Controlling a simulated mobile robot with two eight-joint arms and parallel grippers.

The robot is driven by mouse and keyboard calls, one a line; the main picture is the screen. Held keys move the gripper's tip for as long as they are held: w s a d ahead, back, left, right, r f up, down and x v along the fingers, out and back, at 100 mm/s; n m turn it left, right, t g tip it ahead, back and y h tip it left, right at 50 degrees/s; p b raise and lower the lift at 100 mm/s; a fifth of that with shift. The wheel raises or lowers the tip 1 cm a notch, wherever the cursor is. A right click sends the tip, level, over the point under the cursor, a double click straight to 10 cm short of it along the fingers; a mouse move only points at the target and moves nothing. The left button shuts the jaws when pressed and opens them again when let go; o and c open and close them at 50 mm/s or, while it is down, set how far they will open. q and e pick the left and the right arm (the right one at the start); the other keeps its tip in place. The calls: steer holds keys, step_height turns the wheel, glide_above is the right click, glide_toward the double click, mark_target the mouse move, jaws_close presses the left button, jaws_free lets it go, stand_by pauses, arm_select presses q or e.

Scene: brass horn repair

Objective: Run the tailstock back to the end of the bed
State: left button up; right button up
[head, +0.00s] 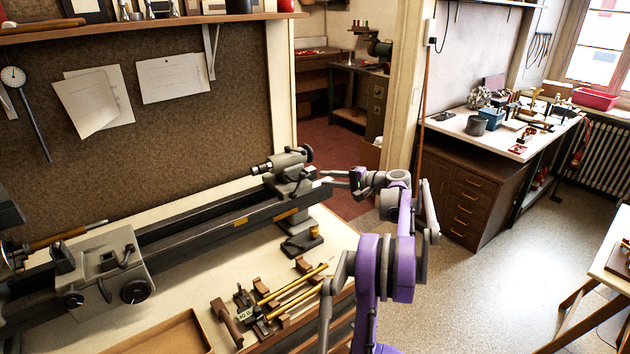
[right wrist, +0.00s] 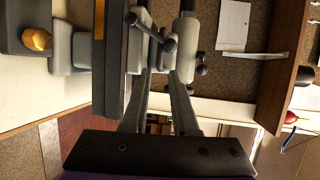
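The grey tailstock (head: 288,172) sits near the right end of the dark lathe bed (head: 195,222). Its quill points left, and a dark handwheel is at its right end. My right gripper (head: 329,179) is at the tailstock's right side, beyond the bed's end, with its fingers pointing left. In the right wrist view the two fingers (right wrist: 162,88) stand apart and reach toward the tailstock (right wrist: 140,58) and its ball-ended lever (right wrist: 152,28). I see nothing clearly held between them; whether a fingertip touches the tailstock I cannot tell. My left gripper is out of view.
The grey carriage (head: 108,268) stands on the bed at the left. A rack with brass rods (head: 290,296) and a wooden tray (head: 170,338) lie on the bench in front. A dark block with an amber knob (head: 302,243) stands by the bed foot. A shelf (head: 130,27) hangs above.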

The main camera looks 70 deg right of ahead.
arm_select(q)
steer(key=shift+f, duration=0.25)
arm_select(e)
steer(key=shift+v, duration=1.2)
